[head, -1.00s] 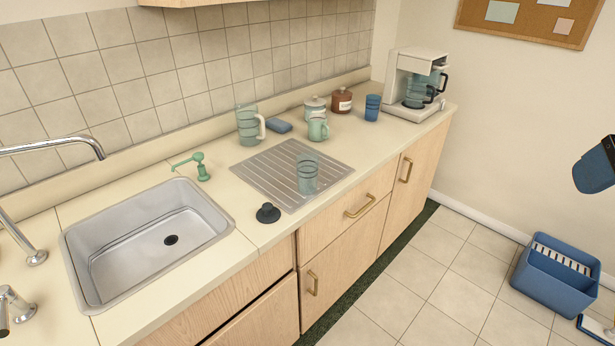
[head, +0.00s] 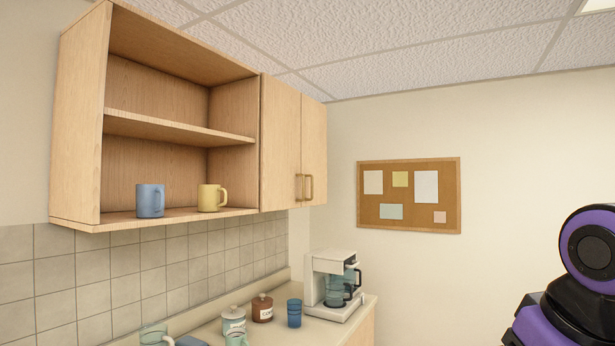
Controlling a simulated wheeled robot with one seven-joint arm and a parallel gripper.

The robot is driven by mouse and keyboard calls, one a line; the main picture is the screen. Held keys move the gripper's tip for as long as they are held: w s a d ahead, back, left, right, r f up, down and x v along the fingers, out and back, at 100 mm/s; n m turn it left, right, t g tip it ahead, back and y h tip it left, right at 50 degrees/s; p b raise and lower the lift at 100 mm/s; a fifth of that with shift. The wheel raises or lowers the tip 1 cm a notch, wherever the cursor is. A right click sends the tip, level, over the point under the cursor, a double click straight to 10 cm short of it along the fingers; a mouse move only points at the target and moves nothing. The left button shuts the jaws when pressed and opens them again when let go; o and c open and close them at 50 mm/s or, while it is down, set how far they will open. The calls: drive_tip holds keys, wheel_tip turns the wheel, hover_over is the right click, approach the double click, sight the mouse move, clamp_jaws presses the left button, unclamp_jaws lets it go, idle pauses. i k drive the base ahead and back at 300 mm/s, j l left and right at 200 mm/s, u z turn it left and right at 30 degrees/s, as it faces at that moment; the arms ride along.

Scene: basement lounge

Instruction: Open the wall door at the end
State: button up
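The wall cabinet at the far end of the upper row has two light wood doors, both shut: a left door (head: 281,142) and a right door (head: 314,152). Each has a brass handle near its lower inner edge, a left handle (head: 299,187) and a right handle (head: 309,187), side by side. The open-fronted wall cabinet (head: 104,170) to their left has no door. My purple and black arm shows at the lower right, away from the cabinet. My gripper is not in view.
A blue mug (head: 150,201) and a yellow mug (head: 212,198) stand on the open cabinet's bottom board. Below, a coffee maker (head: 326,266), a blue cup (head: 294,313) and canisters (head: 262,308) stand on the counter. A corkboard (head: 408,222) hangs on the right wall.

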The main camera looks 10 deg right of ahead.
sight(313, 114)
drive_tip(key=i+l+u, duration=0.2)
drive_tip(key=i+l, duration=0.3)
drive_tip(key=i, duration=0.2)
drive_tip(key=i+l+u, duration=0.15)
drive_tip(key=i+l, duration=0.45)
drive_tip(key=i+j, duration=0.05)
drive_tip(key=i, duration=0.05)
